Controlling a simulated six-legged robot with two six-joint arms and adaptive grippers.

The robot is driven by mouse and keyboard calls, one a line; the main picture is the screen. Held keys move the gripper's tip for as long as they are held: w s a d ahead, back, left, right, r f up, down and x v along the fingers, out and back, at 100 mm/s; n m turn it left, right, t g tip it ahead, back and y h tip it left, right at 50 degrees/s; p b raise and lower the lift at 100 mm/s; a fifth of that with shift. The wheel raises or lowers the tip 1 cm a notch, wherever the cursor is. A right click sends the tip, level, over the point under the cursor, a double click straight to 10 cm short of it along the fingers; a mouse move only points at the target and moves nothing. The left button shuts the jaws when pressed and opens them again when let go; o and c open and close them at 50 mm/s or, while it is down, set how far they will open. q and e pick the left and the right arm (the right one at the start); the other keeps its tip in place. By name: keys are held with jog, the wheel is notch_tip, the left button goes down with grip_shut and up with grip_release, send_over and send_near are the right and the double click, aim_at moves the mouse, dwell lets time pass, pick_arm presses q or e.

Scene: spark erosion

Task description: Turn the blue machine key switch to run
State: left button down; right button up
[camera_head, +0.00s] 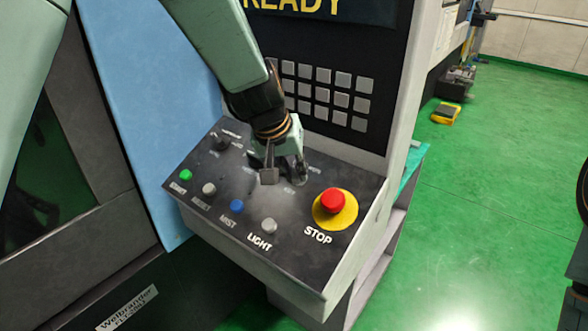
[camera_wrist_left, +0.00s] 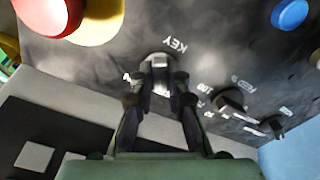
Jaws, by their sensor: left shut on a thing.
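The blue machine's sloped dark control panel (camera_head: 215,195) is in the middle of the head view. My left gripper (camera_head: 285,174) reaches down to its upper part from above. In the left wrist view its two fingers (camera_wrist_left: 159,86) are shut on the grey key switch (camera_wrist_left: 158,62), beside the printed word KEY. The fingers hide part of the switch and its position marks, so I cannot read which mark it points at. In the head view the gripper mostly covers the switch. My right gripper is not in view.
The red stop button (camera_head: 332,201) on its yellow base is right of my gripper. Green (camera_head: 186,175), grey (camera_head: 268,226) and blue (camera_head: 237,206) buttons line the panel's front. Dark rotary knobs (camera_wrist_left: 231,103) are beside the switch. A keypad (camera_head: 342,80) is behind.

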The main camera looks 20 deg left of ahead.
pick_arm(q)
jog(key=shift+f+m+b, duration=0.15)
jog(key=shift+m+b, duration=0.45)
jog(key=shift+b, duration=0.25)
jog(key=m+b, duration=0.4)
jog(key=shift+f, duration=0.1)
jog(key=m+b, duration=0.2)
jog(key=m, duration=0.1)
jog(key=shift+a+m+b, duration=0.1)
jog(key=shift+m+b, duration=0.2)
jog(key=shift+b, duration=0.05)
jog(key=shift+m+b, duration=0.85)
jog(key=shift+m, duration=0.65)
jog(key=shift+r, duration=0.2)
jog(key=c, duration=1.3)
grip_release()
jog(key=shift+w, duration=0.1)
